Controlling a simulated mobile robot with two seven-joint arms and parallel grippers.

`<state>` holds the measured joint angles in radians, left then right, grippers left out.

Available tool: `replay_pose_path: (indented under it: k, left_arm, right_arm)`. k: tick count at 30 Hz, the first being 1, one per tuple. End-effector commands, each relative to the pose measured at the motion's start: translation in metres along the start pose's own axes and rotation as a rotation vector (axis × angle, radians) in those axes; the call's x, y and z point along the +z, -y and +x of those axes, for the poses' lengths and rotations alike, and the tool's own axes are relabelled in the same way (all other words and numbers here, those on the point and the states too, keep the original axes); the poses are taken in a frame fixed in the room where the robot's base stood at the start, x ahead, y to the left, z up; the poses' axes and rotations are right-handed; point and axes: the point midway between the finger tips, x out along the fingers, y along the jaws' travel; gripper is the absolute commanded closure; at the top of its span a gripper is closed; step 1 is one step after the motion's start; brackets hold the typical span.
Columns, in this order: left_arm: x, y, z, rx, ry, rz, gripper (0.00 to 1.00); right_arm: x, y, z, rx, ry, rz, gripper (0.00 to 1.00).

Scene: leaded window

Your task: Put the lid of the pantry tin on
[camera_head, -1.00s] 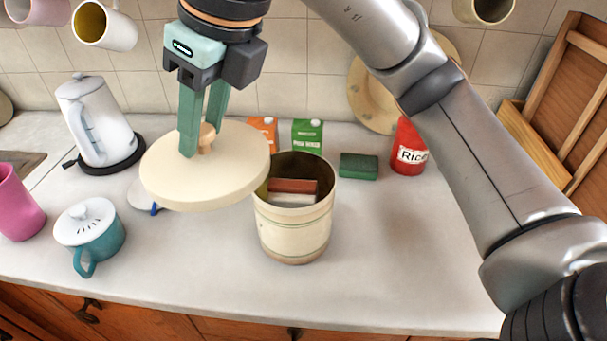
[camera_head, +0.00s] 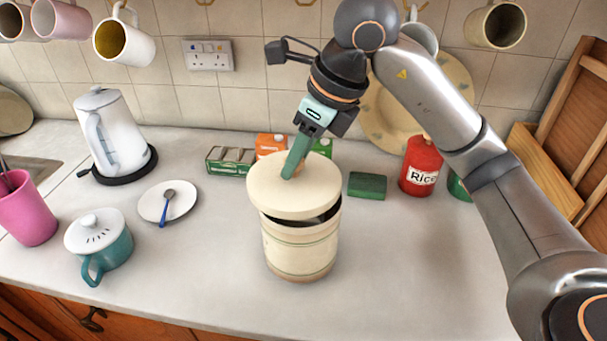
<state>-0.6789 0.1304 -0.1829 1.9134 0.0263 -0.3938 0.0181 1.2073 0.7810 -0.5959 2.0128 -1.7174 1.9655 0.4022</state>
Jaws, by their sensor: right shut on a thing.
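The pantry tin (camera_head: 300,250) is a cream cylinder with thin green bands, upright on the worktop. Its round cream lid (camera_head: 290,200) is over the mouth, a little tilted and set toward the left. A dark gap shows between lid and rim at the right, so the lid is not flush there. Whether its left side touches the rim I cannot tell. My right gripper (camera_head: 295,165) is above the lid, shut on its knob, which is mostly hidden behind the fingers. My left gripper is not in view.
A red rice tin (camera_head: 421,167), a green block (camera_head: 367,186) and cartons (camera_head: 270,145) stand behind the pantry tin. To the left are a saucer with a spoon (camera_head: 180,200), a teal lidded pot (camera_head: 100,245) and a kettle (camera_head: 110,135). The worktop at front right is clear.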

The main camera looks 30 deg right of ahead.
Motion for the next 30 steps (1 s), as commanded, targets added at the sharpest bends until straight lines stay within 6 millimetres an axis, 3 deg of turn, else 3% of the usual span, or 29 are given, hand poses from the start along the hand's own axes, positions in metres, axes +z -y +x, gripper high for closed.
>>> replay_pose_path:
  k: [6,12,24,25,30]
  left_arm:
    - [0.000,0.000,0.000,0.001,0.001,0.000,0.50]
    - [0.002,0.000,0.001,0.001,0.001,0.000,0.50]
    - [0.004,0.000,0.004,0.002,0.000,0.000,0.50]
    - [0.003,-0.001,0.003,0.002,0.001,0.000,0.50]
    - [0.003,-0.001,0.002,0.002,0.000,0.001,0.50]
  right_arm:
    - [-0.010,0.012,0.013,-0.001,-0.002,0.002,1.00]
    - [-0.019,0.012,0.037,0.000,-0.001,-0.001,1.00]
    - [-0.021,0.011,0.043,-0.001,0.001,-0.001,1.00]
    - [-0.021,0.011,0.042,-0.001,0.001,-0.001,0.57]
    - [-0.021,0.011,0.041,-0.001,0.000,0.000,0.38]
